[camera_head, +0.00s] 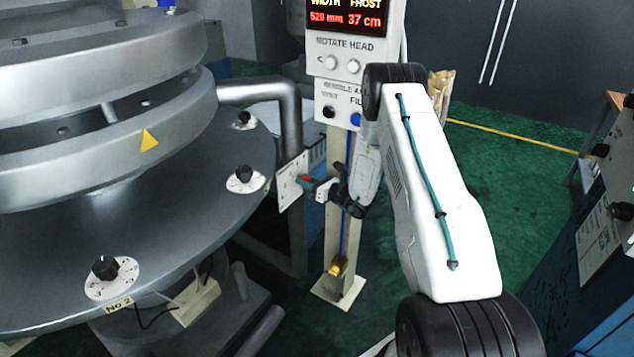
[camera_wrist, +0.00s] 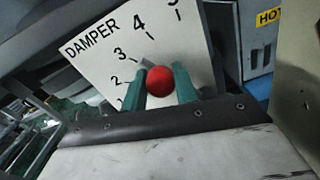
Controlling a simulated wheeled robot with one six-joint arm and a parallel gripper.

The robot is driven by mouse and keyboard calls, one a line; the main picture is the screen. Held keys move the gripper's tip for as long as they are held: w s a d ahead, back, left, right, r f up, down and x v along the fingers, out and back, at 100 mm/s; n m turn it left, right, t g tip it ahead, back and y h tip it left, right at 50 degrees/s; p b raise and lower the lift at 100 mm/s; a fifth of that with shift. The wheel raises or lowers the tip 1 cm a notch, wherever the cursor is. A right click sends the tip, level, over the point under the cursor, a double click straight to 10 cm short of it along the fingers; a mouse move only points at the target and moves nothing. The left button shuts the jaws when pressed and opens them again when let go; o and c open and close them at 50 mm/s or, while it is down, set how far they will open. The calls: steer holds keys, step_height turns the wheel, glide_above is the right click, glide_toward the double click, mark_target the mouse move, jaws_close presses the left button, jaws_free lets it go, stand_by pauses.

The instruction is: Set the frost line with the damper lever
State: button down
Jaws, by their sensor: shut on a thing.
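The damper lever's round red knob (camera_wrist: 160,80) sits between the two green fingertips of my gripper (camera_wrist: 161,86) in the wrist view. The gripper is shut on it. Behind it is a tilted white plate (camera_wrist: 98,62) marked DAMPER, with a scale of numbers and tick marks. The marks 2, 3 and 4 read clearly; the top number is cut off and the lowest is partly hidden. In the head view my gripper (camera_head: 310,181) is at the plate (camera_head: 288,186), beside the grey pipe. The display (camera_head: 347,17) reads frost 37 cm and width 520 mm.
A large round metal machine (camera_head: 120,190) with several black dials fills the left. A grey bent pipe (camera_head: 290,115) stands behind the plate. A control post (camera_head: 338,240) stands behind my arm.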

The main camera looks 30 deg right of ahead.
steer(key=shift+s+a+f, duration=0.15)
steer(key=shift+a+f, duration=0.15)
steer(key=shift+a, duration=0.1)
steer(key=c, duration=1.1)
jaws_free()
steer(key=shift+r, duration=0.1)
steer(key=shift+c, duration=0.2)
steer(key=shift+d+r, duration=0.1)
steer(key=shift+d, duration=0.15)
steer(key=shift+s+d, duration=0.25)
steer(key=shift+s, duration=0.05)
steer(key=v, duration=0.7)
steer(key=shift+a, duration=0.1)
